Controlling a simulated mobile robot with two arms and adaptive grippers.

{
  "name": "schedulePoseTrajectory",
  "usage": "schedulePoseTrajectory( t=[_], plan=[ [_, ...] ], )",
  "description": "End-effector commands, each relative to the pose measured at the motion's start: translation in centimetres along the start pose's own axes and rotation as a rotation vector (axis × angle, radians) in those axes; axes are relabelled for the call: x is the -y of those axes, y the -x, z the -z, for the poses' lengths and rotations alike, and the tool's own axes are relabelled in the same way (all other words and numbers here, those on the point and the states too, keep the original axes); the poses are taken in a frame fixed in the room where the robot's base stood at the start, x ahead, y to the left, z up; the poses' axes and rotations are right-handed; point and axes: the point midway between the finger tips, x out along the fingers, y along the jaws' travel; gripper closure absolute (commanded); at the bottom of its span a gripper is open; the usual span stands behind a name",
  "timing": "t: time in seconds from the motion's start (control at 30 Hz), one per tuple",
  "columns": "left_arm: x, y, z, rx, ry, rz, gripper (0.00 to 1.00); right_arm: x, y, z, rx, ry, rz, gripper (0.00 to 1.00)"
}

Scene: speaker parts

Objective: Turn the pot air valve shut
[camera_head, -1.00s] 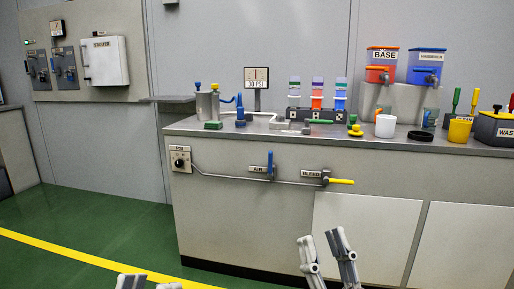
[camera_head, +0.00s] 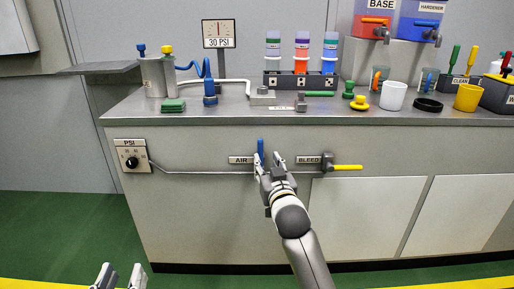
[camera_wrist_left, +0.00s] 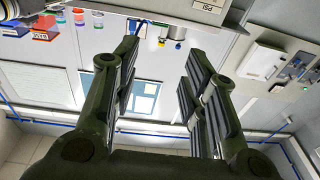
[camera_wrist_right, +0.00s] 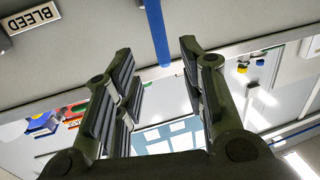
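The AIR valve's upright blue handle (camera_head: 261,147) is on the bench's front panel, beside its AIR label (camera_head: 241,160). It also shows as a blue bar (camera_wrist_right: 157,32) in the right wrist view. My right gripper (camera_head: 269,160) is open at this handle and partly hides the valve in the head view. In the right wrist view the bar's lower end comes down between the fingertips, with gaps on both sides. My left gripper (camera_head: 121,269) is open and empty, low at the picture's bottom left. The metal pot (camera_head: 160,76) stands on the bench top, with a blue hose (camera_head: 200,68).
The BLEED valve's yellow handle (camera_head: 347,167) sticks out to the right of the AIR valve. A PSI dial (camera_head: 131,161) is at the panel's left. A thin pipe (camera_head: 200,173) runs along the panel. The floor before the bench is clear.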

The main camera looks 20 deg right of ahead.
Motion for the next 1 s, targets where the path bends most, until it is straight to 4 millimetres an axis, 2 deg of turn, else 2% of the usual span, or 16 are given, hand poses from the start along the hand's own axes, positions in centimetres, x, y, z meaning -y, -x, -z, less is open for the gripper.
schedulePoseTrajectory(
  t=[0.27, 0.6, 0.8, 1.0],
  plan=[
    [-0.6, 0.3, 4.2, -0.248, 0.007, -0.013, 0.6, 0.0, -3.8, -0.1, -0.003, 0.001, 0.001, 0.62],
    [-1.2, 2.3, 9.1, -0.539, 0.019, -0.027, 0.6, 0.0, -7.6, -0.1, -0.002, 0.0, 0.001, 0.62],
    [-1.3, 3.3, 10.7, -0.64, 0.024, -0.031, 0.6, 0.0, -8.8, 0.1, -0.004, 0.001, 0.002, 0.62],
    [-1.4, 3.7, 11.2, -0.671, 0.026, -0.032, 0.6, 0.0, -9.2, 0.1, -0.002, 0.001, 0.002, 0.62]
  ],
)
